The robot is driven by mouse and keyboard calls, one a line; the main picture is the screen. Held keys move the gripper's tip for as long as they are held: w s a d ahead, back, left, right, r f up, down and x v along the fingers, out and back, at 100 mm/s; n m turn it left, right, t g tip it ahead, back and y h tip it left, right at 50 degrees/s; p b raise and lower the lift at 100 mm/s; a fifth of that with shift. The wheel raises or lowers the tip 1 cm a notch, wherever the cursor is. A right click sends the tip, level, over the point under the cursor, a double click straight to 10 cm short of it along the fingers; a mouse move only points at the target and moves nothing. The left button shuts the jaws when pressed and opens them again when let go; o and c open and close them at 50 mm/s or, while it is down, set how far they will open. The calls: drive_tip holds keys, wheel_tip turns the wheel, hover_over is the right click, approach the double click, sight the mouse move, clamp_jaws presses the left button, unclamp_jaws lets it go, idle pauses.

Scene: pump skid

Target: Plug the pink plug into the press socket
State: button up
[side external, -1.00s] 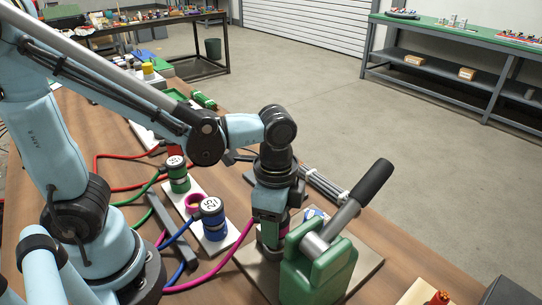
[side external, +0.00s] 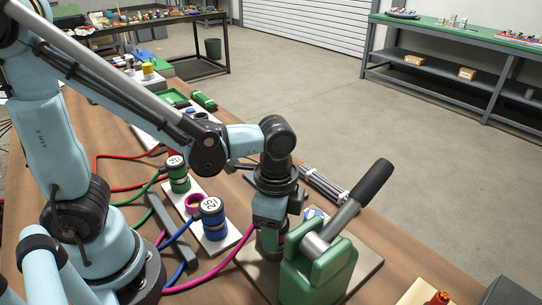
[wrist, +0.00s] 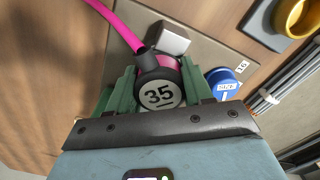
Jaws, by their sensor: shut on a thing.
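The pink plug (wrist: 160,88) has a dark cap marked 35 and a pink cable leading to the upper left in the wrist view. My gripper (wrist: 158,92) is shut on it, with a green finger on each side. In the side view my gripper (side external: 268,240) points down beside the green press (side external: 318,268), over its base plate. The plug is mostly hidden there, but the pink cable (side external: 215,276) runs to it from the left. I cannot make out the press socket, so I cannot tell whether the plug touches it.
The press's black-gripped lever (side external: 372,182) slants up to the right, close to my gripper. A blue plug (side external: 213,216), a green plug (side external: 178,174) and an empty pink ring (side external: 193,203) stand on white plates at left. A grey rod bundle (side external: 322,185) lies behind.

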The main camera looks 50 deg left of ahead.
drive_tip(key=o, duration=1.2)
drive_tip(key=shift+o, duration=0.2)
drive_tip(key=shift+r, duration=0.1)
wheel_tip(320, 180, up, 12)
drive_tip(key=w+a+f+n+t, duration=0.2)
drive_tip(key=a+n+t, duration=0.5)
drive_tip(key=a+n, duration=0.4)
drive_tip(key=shift+a+f, duration=0.2)
drive_tip(key=shift+f, duration=0.5)
